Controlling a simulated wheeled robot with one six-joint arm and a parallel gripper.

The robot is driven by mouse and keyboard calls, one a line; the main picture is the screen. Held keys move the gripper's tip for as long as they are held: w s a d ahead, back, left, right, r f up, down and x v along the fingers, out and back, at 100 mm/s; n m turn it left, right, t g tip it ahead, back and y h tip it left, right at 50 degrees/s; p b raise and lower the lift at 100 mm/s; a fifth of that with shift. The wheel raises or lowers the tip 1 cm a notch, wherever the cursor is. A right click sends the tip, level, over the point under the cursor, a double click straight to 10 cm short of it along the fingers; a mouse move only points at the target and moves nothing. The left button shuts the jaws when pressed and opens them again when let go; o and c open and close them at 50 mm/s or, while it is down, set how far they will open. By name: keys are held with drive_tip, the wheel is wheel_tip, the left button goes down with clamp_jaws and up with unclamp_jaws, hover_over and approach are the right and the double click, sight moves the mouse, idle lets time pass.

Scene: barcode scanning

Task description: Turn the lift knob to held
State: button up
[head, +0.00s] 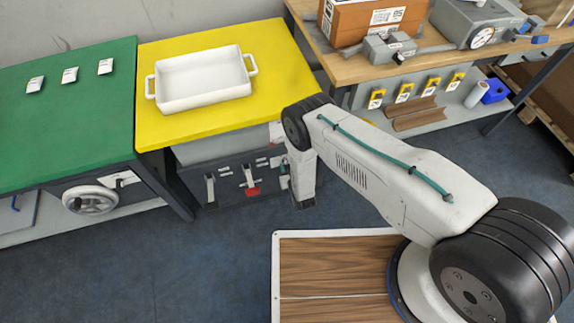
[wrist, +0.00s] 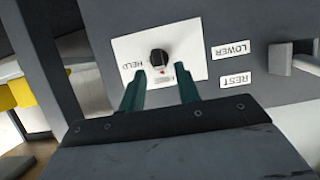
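The lift knob (wrist: 159,60) is a small black round knob on a white plate (wrist: 190,45) in the wrist view. The word HELD shows on the plate to the knob's left; another word below the knob is partly covered and hard to read. My gripper (wrist: 160,73) has two green fingers, apart, with nothing between the tips. The tips point at the plate just below the knob, one to each side. I cannot tell whether they touch the plate. In the head view my arm reaches to the grey panel under the yellow table, and the knob is not clearly visible.
LOWER (wrist: 230,50) and REST (wrist: 235,80) labels and a grey handle (wrist: 292,60) sit right of the plate. In the head view a white tray (head: 250,70) stands on the yellow table (head: 285,60). A red-based lever (head: 250,182) and a handwheel (head: 90,200) are on the fronts.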

sight(287, 161)
drive_tip(key=shift+x, duration=0.8)
clamp_jaws()
drive_tip(key=shift+d+m, duration=0.1)
drive_tip(key=shift+m, duration=0.2)
drive_tip(key=m+y, duration=0.2)
drive_tip(key=m, duration=0.1)
drive_tip(key=d+m+y, duration=0.1)
drive_tip(key=shift+w+f+g, duration=0.15)
drive_tip(key=shift+w+g, duration=0.15)
drive_tip(key=m+y, duration=0.2)
drive_tip(key=m, duration=0.1)
drive_tip(key=shift+d+f+m, duration=0.2)
drive_tip(key=shift+f+m, duration=0.05)
drive_tip(key=shift+m, duration=0.05)
drive_tip(key=shift+w+f+m+t+y, duration=0.15)
drive_tip(key=shift+m+t+y, duration=0.25)
drive_tip(key=shift+m+y, duration=0.6)
drive_tip(key=shift+m, duration=0.4)
